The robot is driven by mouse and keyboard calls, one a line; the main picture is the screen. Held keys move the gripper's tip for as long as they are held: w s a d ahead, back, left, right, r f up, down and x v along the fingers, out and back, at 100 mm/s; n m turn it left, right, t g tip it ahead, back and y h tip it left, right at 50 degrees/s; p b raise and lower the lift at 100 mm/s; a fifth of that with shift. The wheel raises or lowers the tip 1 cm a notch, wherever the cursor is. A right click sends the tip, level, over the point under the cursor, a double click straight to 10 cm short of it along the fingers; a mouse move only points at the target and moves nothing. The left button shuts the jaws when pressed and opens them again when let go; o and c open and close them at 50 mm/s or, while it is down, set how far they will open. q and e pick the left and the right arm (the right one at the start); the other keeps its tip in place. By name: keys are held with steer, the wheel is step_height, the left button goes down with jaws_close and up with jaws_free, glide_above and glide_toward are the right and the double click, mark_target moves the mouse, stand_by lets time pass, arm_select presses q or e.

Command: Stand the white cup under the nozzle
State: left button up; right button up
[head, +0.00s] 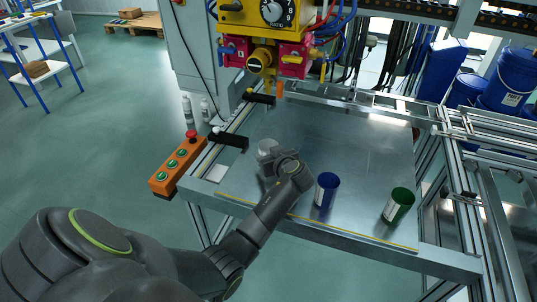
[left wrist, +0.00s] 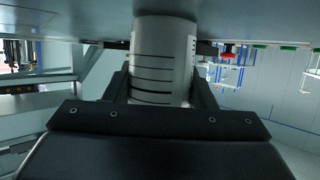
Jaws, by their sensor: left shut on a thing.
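The white cup (left wrist: 163,55) has black lines around its side and stands between the two fingers of my left gripper (left wrist: 160,92), which is shut on it. In the head view the cup (head: 267,146) shows only in part just beyond my left gripper (head: 270,160), on or just above the metal table. I cannot tell whether its base touches. The yellow nozzle head (head: 262,58), with a dial box above it, hangs over the table's far left end, beyond the cup and higher. The cup is nearer to me than the nozzle. My right gripper is not in view.
A blue cup (head: 326,190) stands right of my left wrist, and a green cup (head: 398,204) farther right, on the metal table (head: 360,150). An orange button box (head: 178,163) is at the left edge. Black brackets (head: 229,139) line the left side. The table's middle is clear.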

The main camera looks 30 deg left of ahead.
arm_select(q)
steer(key=o, duration=0.5)
steer(key=shift+f, duration=0.1)
steer(key=o, duration=0.4)
steer(key=shift+o, duration=0.2)
steer(key=shift+r, duration=0.2)
steer(key=shift+s+d+r+p, duration=0.15)
steer(key=shift+d+p, duration=0.15)
steer(key=shift+p, duration=0.1)
steer(key=p+v, duration=0.3)
steer(key=v, duration=0.8)
steer(key=shift+p, duration=0.3)
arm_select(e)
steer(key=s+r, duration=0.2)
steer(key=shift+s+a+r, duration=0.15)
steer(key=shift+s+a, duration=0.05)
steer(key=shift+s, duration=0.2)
arm_select(q)
steer(key=shift+s+d, duration=0.1)
